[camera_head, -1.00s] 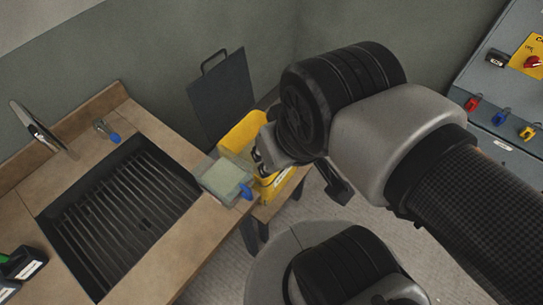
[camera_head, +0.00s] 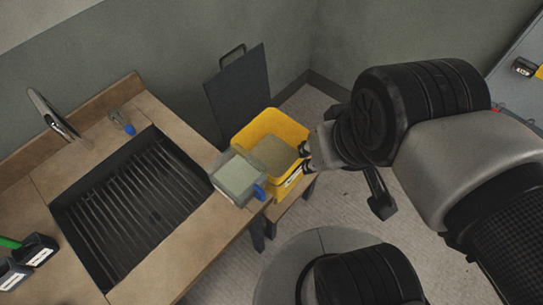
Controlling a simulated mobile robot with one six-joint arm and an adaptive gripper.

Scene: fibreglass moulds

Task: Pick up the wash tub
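A yellow tub (camera_head: 241,138) with greyish contents stands on a low wooden surface just right of the sink counter. A small translucent grey-green container (camera_head: 223,181) with a blue part at its right side sits at the counter's right edge, in front of the yellow tub. The frames do not settle which of the two is the wash tub. My gripper (camera_head: 306,157) is at the right rim of the yellow tub, seen from behind. Its fingertips are small and partly hidden, so I cannot tell their opening or whether they touch the rim.
A black sink (camera_head: 130,215) with a ribbed grate fills the counter (camera_head: 205,245). A tap (camera_head: 52,115) and a blue-tipped tool (camera_head: 122,122) are behind it. A dark board (camera_head: 238,97) stands behind the yellow tub. Floor is clear behind my gripper.

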